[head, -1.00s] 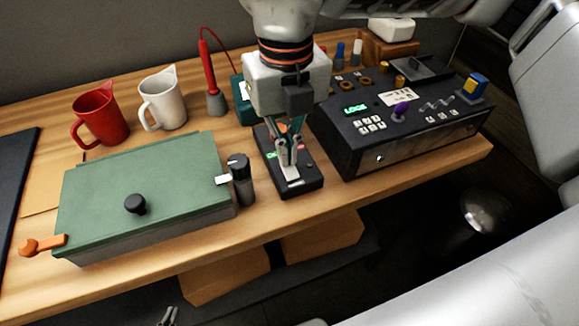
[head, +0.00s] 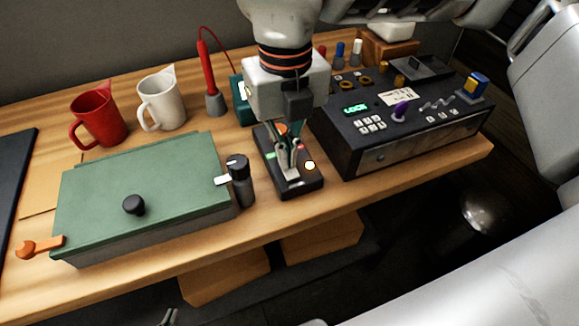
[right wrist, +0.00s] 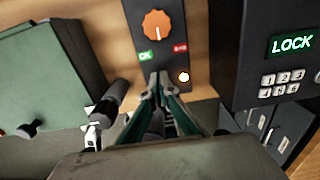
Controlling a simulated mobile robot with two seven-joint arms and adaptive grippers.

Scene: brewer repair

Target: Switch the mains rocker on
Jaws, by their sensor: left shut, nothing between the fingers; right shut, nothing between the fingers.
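The black control box (head: 305,186) lies on the bench between the green-lidded case and the larger black unit. In the right wrist view it shows an orange knob (right wrist: 157,24), a green OK label (right wrist: 145,56), a red label (right wrist: 180,47) and a glowing lamp (right wrist: 183,77). The lamp (head: 310,165) is also lit in the head view. My right gripper (head: 288,168) is shut and empty, pointing down over the box's near part. Its fingers hide the rocker; I cannot tell its position or whether they touch it. My left gripper (head: 169,317) is shut at the bottom edge.
The green-lidded case (head: 140,185) and a dark cylinder with a white tab (head: 241,180) stand left of the box. The black unit (head: 400,140) with a LOCK display is at right. Red (head: 98,118) and white (head: 162,102) mugs stand behind.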

